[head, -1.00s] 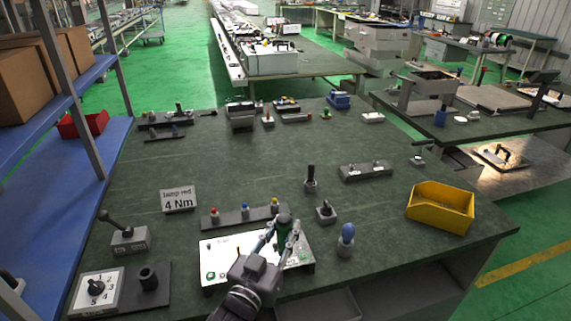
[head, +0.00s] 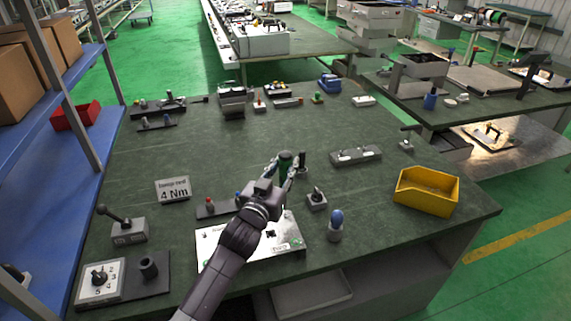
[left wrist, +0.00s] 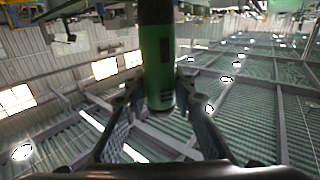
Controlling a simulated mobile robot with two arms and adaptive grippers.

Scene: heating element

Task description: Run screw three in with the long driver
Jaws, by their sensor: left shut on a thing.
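My left gripper (head: 282,170) is shut on a green-handled driver (head: 285,160), held upright above the table, beyond the white panel. In the left wrist view the green handle (left wrist: 158,60) stands between the two fingers; its tip is not clear. The white panel (head: 212,240) lies at the table's front, partly hidden by my left arm. It has small dark and green fittings; I cannot tell which is screw three. A rack (head: 228,208) with red and blue-topped tools stands behind the panel, its right part hidden by the gripper. My right gripper is not in view.
A black-handled tool (head: 303,160) stands just right of the driver. A small lever box (head: 317,200) and a blue-topped tool (head: 336,222) stand right of the panel. A sign (head: 173,190) reads "4 Nm". A yellow bin (head: 427,192) is at right.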

